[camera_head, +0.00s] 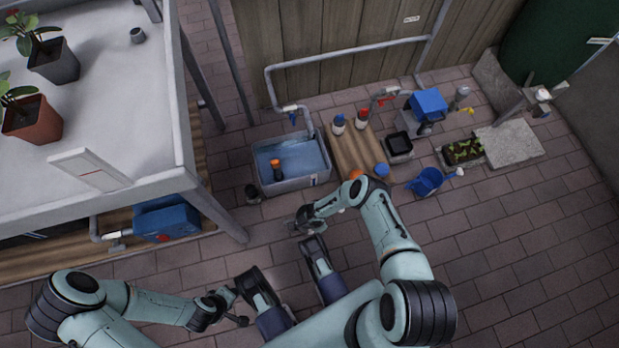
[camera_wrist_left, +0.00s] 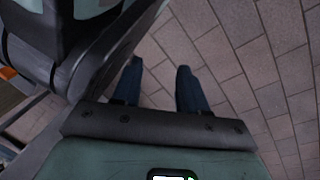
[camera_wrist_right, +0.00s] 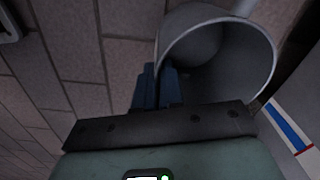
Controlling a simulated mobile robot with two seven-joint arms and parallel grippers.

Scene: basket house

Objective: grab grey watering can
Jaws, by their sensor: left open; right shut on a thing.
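The grey watering can (camera_wrist_right: 215,45) shows in the right wrist view as a round, open-topped grey body with a pale rim. A pale bar rises from its far side. My right gripper (camera_wrist_right: 168,72) is shut on the can's wall at the left of the opening. In the head view my right gripper (camera_head: 298,222) is low over the paving in front of the grey tub; the can is hard to make out there. My left gripper (camera_head: 239,308) is open and empty at the lower left. In the left wrist view its fingers (camera_wrist_left: 158,75) are apart over bare paving.
A grey tub of water (camera_head: 318,178), a wooden board (camera_head: 358,150), a blue watering can (camera_head: 425,182) and a planter (camera_head: 463,152) stand beyond the right arm. A white table (camera_head: 110,110) is at left. Paving at lower right (camera_head: 530,250) is clear.

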